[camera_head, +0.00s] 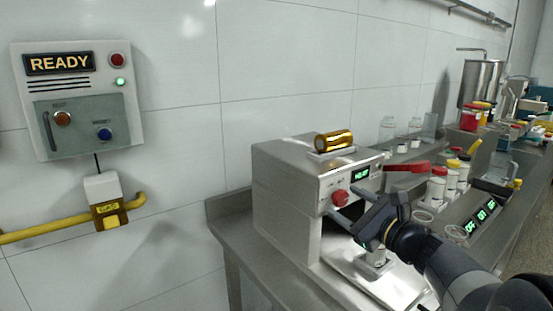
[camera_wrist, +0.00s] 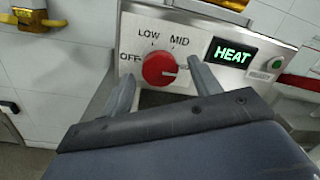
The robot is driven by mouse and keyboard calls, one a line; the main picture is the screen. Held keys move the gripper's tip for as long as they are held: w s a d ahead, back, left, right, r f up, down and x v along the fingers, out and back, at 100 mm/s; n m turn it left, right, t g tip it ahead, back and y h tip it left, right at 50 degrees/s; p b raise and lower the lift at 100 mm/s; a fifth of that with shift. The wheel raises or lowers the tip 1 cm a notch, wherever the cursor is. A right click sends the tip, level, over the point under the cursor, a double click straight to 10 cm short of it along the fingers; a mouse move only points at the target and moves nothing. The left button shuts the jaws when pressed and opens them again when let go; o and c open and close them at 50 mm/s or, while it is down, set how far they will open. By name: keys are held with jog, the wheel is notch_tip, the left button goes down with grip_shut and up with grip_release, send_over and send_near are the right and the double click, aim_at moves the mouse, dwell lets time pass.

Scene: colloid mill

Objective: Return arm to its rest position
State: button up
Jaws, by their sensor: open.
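My gripper (camera_head: 349,211) is in front of the grey machine (camera_head: 285,205) on the bench. In the wrist view my gripper (camera_wrist: 162,82) is open, with one finger on each side below the red knob (camera_wrist: 160,69). The knob sits on a panel marked OFF, LOW and MID, beside a display (camera_wrist: 231,55) reading HEAT. I cannot tell whether the fingers touch the knob. The knob also shows in the head view (camera_head: 340,198), just above my gripper. My arm reaches in from the lower right.
A gold cylinder (camera_head: 334,140) lies on top of the machine. Jars with red and yellow lids (camera_head: 438,185) stand to its right. A wall box (camera_head: 77,100) reads READY above a yellow pipe (camera_head: 45,234). The bench's left end (camera_head: 222,225) is clear.

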jog(key=n+b, duration=0.3)
jog(key=n, duration=0.4)
jog(key=shift+d+f+y, duration=0.1)
jog(key=shift+y, duration=0.2)
jog(key=n, duration=0.3)
jog(key=n+b, duration=0.1)
jog(key=n, duration=0.2)
jog(key=shift+w+n+g+y+b, duration=0.1)
jog(key=shift+n+g+y+b, duration=0.2)
jog(key=shift+n, duration=0.1)
